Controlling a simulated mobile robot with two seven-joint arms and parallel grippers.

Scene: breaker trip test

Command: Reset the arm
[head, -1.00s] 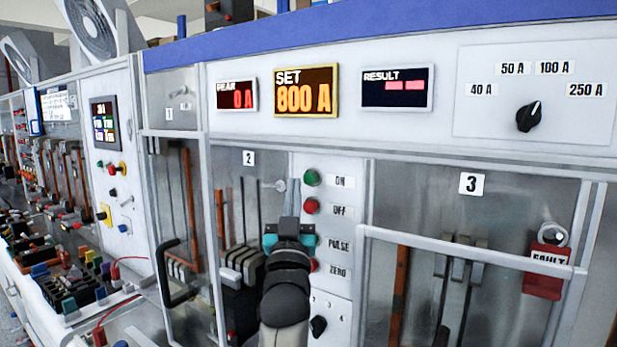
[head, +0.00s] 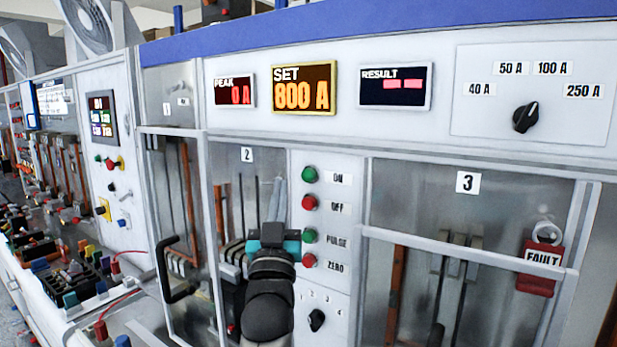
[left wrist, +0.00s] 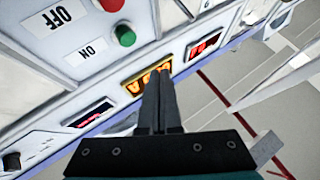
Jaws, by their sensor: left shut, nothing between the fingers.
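My left gripper (head: 277,200) is shut and empty in front of bay 2, just left of the button column. Its fingers point up and away, and it also shows shut in the left wrist view (left wrist: 158,100). The column holds a green ON button (head: 309,174), a red OFF button (head: 309,202), a green PULSE button (head: 309,236) and a red ZERO button (head: 308,260). The gripper looks apart from the buttons. The left wrist view shows the green ON button (left wrist: 124,36) beyond the fingers. My right gripper is not in view.
The SET display (head: 303,88) reads 800 A and the PEAK display (head: 236,92) reads 0 A. A black handle (head: 170,275) sticks out at left. A rail (head: 470,250) crosses bay 3, near a red FAULT tag (head: 537,268). Blocks and leads crowd the bench at left.

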